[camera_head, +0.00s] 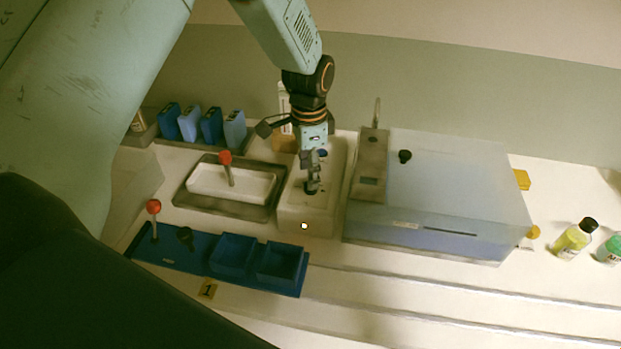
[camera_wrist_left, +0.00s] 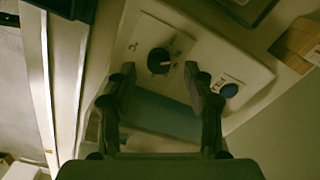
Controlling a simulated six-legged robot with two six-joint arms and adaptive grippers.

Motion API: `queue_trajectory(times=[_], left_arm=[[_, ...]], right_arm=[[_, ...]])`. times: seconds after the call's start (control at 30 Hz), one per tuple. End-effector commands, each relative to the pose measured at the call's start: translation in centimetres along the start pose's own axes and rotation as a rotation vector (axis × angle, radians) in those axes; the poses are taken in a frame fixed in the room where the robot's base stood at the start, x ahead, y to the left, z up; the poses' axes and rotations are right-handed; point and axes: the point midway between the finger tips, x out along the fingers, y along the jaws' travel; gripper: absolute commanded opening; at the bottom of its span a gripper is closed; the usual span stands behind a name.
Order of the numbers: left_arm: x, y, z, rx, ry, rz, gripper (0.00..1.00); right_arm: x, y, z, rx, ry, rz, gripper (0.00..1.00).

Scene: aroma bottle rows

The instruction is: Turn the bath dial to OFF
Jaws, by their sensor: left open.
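The dial (camera_wrist_left: 158,61) is a round black knob with a pale pointer line. It sits on the cream control box (camera_head: 306,219), with printed marks around it too small to read surely. A blue round button (camera_wrist_left: 229,90) is on the same face. My left gripper (camera_head: 313,187) points down over the box in the head view and partly hides the dial. In the left wrist view its two dark fingers (camera_wrist_left: 160,80) are apart, and the dial shows between and beyond their tips. I cannot tell whether they touch it. My right gripper is not in view.
The lidded bath (camera_head: 470,185) with a black lid knob (camera_head: 405,156) stands right of the box. A tray with a white basin (camera_head: 232,184) and red-topped handle (camera_head: 226,158) is left. A blue rack (camera_head: 207,244) lies in front.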

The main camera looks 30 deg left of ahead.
Motion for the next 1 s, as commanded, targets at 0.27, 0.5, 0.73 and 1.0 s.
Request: queue_trajectory(times=[0.27, 0.5, 0.73, 1.0], left_arm=[[3.0, 0.0, -0.1, 0.001, -0.001, 0.0, 0.52], [3.3, -0.2, -0.3, 0.001, 0.0, -0.001, 0.52], [3.3, -0.3, -0.4, 0.001, 0.0, -0.001, 0.4], [3.3, -0.2, -0.3, 0.001, 0.0, 0.0, 0.17]], right_arm=[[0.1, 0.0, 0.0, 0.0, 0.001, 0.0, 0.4], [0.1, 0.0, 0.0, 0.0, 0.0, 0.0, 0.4], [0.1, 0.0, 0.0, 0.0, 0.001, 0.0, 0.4], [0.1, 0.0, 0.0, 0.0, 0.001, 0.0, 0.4]])
